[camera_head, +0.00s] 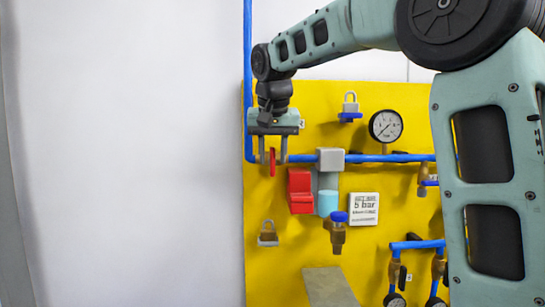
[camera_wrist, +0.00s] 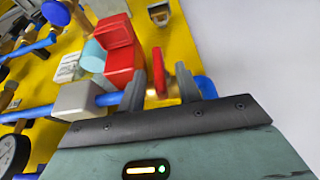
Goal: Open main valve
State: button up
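A red valve handle (camera_head: 272,163) is seen edge-on at the left end of the horizontal blue pipe on the yellow panel (camera_head: 290,270). It also shows in the wrist view (camera_wrist: 158,69), with a brass-coloured part behind it. My gripper (camera_head: 272,158) points down in front of the panel with its two fingers on either side of the handle. In the wrist view my gripper (camera_wrist: 161,82) is open, with visible gaps between the handle and both fingers. Whether the fingertips reach past the handle in depth is hard to tell.
A grey box (camera_head: 330,159) sits on the pipe to the right, with a red block (camera_head: 300,192) and cyan cylinder (camera_head: 327,203) below. A gauge (camera_head: 385,126), padlocks (camera_head: 268,235) and a blue-knobbed brass valve (camera_head: 337,235) are also on the panel. Left of it is plain white wall.

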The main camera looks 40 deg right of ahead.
jog(key=shift+x, duration=0.95)
jog(key=shift+c, duration=0.3)
grip_shut()
